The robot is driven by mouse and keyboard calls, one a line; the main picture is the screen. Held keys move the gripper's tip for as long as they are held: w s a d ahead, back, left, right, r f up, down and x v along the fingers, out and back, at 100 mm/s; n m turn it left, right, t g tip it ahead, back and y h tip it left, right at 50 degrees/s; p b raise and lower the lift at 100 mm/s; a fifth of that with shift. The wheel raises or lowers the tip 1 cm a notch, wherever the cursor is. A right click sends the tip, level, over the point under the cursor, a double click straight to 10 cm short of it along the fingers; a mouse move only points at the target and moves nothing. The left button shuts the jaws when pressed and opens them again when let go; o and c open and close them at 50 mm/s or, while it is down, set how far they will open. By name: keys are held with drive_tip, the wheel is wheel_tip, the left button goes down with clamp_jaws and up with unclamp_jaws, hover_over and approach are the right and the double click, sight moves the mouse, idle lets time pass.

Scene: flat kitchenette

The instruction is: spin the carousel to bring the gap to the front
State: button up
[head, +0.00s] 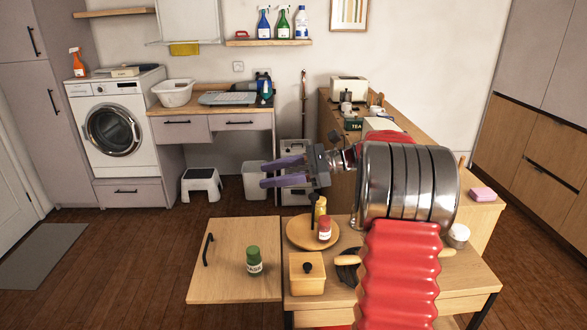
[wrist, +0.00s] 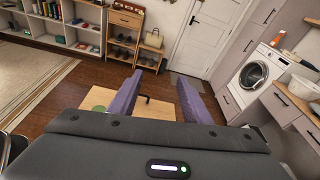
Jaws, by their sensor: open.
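The carousel (head: 300,234) is a round wooden plate on the low wooden counter, partly hidden behind my arm. A red-lidded jar (head: 325,231) stands on its right side, with a yellow bottle (head: 321,205) behind. The carousel's left and front-left surface shows bare. A green-lidded jar (head: 254,261) stands apart on a wooden panel (head: 230,285) left of the counter; its green top also shows in the wrist view (wrist: 98,109). My gripper (head: 264,175) is open and empty, its purple fingers pointing left, above and left of the carousel. In the wrist view my gripper (wrist: 158,74) has nothing between its fingers.
A wooden box with a black knob (head: 307,274) sits in front of the carousel. A dark pan (head: 348,271) lies right of it, partly hidden. A black handle (head: 208,250) rises from the panel's left side. A white step stool (head: 202,184) stands behind on the floor.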

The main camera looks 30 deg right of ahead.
drive_tip(key=s+a+f+n+g+h, duration=0.1)
drive_tip(key=s+a+n+g+h, duration=0.2)
drive_tip(key=s+a+n, duration=0.35)
drive_tip(key=s+a+f+n+g+h, duration=0.1)
drive_tip(key=s+a+n+g+h, duration=0.15)
drive_tip(key=s+a, duration=0.7)
drive_tip(key=s+a+f+n+t+h, duration=0.1)
drive_tip(key=s+a+f+n+h, duration=0.1)
drive_tip(key=s+n, duration=0.5)
drive_tip(key=s+a+f+n+t+h, duration=0.1)
drive_tip(key=s+a+f+n+h, duration=0.1)
drive_tip(key=s+n+h, duration=0.3)
drive_tip(key=shift+s+a+f+n+t, duration=0.15)
drive_tip(key=shift+s+f+n+t, duration=0.3)
drive_tip(key=shift+s+n, duration=0.45)
drive_tip(key=shift+f+h, duration=0.1)
drive_tip(key=shift+h, duration=0.15)
